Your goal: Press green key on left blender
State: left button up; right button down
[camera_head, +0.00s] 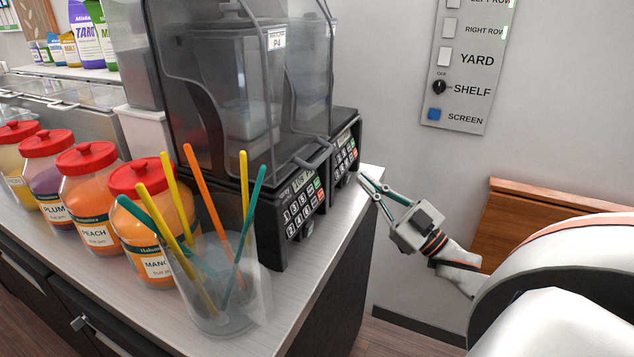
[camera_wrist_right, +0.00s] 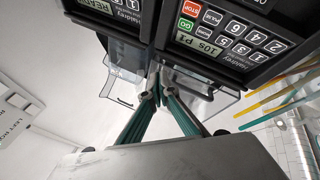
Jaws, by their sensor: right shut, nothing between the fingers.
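The left blender (camera_head: 215,110) is the nearer black machine with a clear hood on the counter. Its front keypad (camera_head: 304,205) has number keys, a small display, a green key (camera_head: 317,184) and a red key. In the right wrist view the green GO key (camera_wrist_right: 185,24) sits beside the red STOP key, above a display reading "10s P1". My right gripper (camera_head: 367,181) is shut and empty, in front of the blenders and to the right of the left keypad in the head view. In the right wrist view its fingertips (camera_wrist_right: 156,72) are apart from the green key. My left gripper is out of view.
The right blender (camera_head: 345,150) stands beside the left one; its display (camera_wrist_right: 98,6) reads READY. A clear cup (camera_head: 225,310) of coloured straws stands before the left blender. Red-lidded jars (camera_head: 92,200) line the counter's left. A switch panel (camera_head: 462,70) hangs on the wall.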

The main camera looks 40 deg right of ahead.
aim_at(317, 183)
jog(key=shift+w, duration=0.1)
jog(key=w+a+f+b, duration=0.2)
jog(key=w+a+b, duration=0.1)
jog(key=w, duration=0.4)
jog(key=shift+w+a+f+b, duration=0.15)
jog(key=shift+a+f+b, duration=0.2)
jog(key=shift+a+f, duration=0.05)
dwell(1.0)
jog(key=shift+w, duration=0.1)
jog(key=shift+w+a+f, duration=0.1)
jog(key=shift+w+a, duration=0.1)
jog(key=shift+w, duration=0.05)
